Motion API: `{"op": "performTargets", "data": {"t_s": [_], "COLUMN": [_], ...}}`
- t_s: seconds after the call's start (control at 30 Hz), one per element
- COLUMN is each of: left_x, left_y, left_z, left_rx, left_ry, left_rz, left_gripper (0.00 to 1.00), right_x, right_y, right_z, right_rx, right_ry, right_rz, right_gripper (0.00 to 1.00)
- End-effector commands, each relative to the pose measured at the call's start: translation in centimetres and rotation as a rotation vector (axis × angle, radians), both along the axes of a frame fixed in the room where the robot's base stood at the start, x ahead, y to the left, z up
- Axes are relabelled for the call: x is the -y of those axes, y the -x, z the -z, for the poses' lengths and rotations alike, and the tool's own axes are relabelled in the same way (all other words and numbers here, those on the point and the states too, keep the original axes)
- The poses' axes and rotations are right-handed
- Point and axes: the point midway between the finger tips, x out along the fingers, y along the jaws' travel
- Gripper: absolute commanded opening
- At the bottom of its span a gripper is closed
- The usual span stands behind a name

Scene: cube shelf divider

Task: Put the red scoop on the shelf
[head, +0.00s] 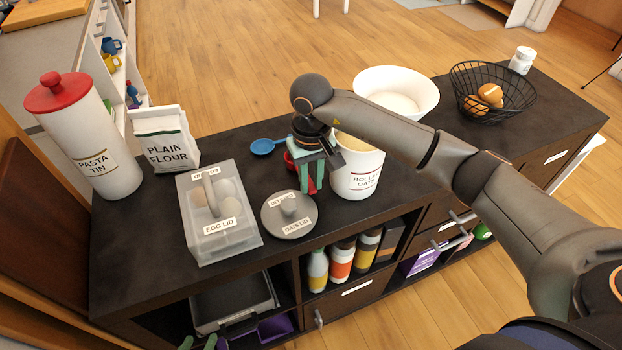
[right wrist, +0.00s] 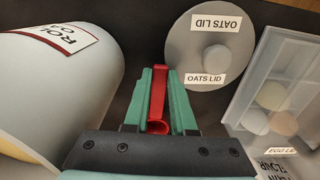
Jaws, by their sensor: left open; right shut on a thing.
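The red scoop (head: 290,163) is held between the green fingers of my right gripper (head: 311,178), just left of the rolled oats tin (head: 357,176). In the right wrist view the scoop's red handle (right wrist: 158,92) lies between both fingers; its bowl end is partly hidden. My right gripper is shut on it, above the dark counter top (head: 150,262). The dark cube shelf unit has open compartments under this top. A white shelf (head: 112,85) with mugs stands at the far left. Only the green fingertips of my left gripper (head: 197,343) show at the bottom edge, open.
The oats lid (head: 288,212) lies beside the clear egg box (head: 215,240). A blue scoop (head: 265,147), flour bag (head: 165,142), pasta tin (head: 85,135), white bowl (head: 395,85) and wire basket (head: 487,108) stand around. Bottles (head: 342,262) fill one lower compartment; another holds a tray (head: 233,308).

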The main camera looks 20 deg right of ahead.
Motion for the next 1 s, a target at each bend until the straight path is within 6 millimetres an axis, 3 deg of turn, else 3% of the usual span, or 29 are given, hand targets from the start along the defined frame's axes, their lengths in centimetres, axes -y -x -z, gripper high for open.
{"op": "performTargets", "data": {"t_s": [0.2, 0.23, 0.5, 0.83, 1.0], "left_x": [0.0, 0.0, 0.1, 0.1, 0.1], "left_y": [0.0, 0.1, 0.1, 0.0, -0.1], "left_z": [0.6, 0.5, 0.3, -0.4, -0.2], "left_rx": [-0.003, -0.005, -0.005, 0.000, 0.003], "left_ry": [-0.001, -0.001, 0.001, 0.001, 0.001], "left_rz": [0.000, 0.001, 0.003, 0.003, 0.002], "left_gripper": [0.50, 0.50, 0.50, 0.50, 0.50], "right_x": [0.0, 0.0, 0.0, 0.0, 0.0], "right_y": [0.0, 0.0, 0.0, 0.0, -0.1], "right_z": [0.5, 0.3, 0.3, -0.3, -3.1], "right_rx": [0.000, 0.000, 0.000, -0.001, 0.006], "right_ry": [0.000, 0.000, 0.000, -0.001, 0.001], "right_rz": [-0.001, -0.001, 0.000, 0.000, -0.001], "right_gripper": [0.00, 0.26, 0.54, 0.54, 0.54]}}
